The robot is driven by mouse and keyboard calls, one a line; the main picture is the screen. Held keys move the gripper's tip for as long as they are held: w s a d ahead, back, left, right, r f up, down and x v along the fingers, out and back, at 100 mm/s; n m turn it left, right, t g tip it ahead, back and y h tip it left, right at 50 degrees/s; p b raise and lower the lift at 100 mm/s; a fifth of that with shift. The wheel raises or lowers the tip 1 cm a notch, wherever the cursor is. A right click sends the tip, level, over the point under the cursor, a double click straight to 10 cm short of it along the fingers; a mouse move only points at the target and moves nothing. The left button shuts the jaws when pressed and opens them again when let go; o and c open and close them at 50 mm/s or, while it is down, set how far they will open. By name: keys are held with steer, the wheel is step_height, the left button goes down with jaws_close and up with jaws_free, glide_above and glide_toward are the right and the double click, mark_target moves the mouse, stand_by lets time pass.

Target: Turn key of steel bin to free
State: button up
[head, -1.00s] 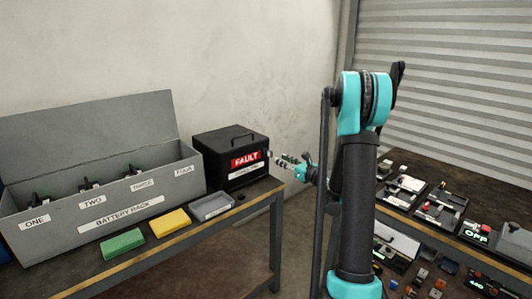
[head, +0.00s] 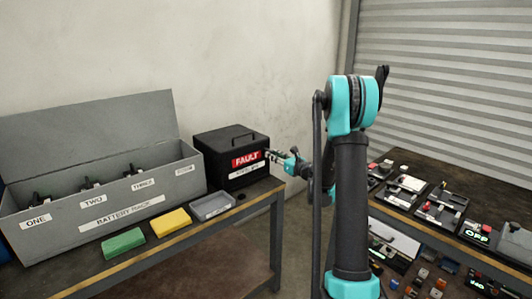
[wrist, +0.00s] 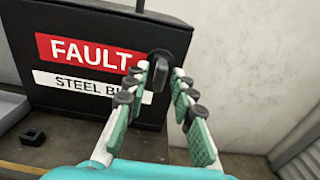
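The steel bin (head: 222,158) is a black box with a top handle, a red FAULT label and a white STEEL BIN label, at the right end of the left bench. Its black key (wrist: 158,72) sticks out of the front face, right of the labels, and stands nearly upright in the wrist view. My gripper (wrist: 161,73) is at the key, with one finger on each side of it. The fingers look apart, with a narrow gap on the right; contact on the left is unclear. In the head view my gripper (head: 275,156) reaches the bin's right side.
A grey battery rack (head: 110,214) with its lid up stands left of the bin. Green (head: 122,243) and yellow (head: 170,222) blocks and a grey tray (head: 211,207) lie in front. A small black piece (wrist: 33,137) lies near the bin. Another bench with devices is at right.

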jaws_close()
steer(key=n, duration=1.5)
steer(key=shift+n, duration=1.1)
steer(key=shift+o, duration=1.7)
jaws_free()
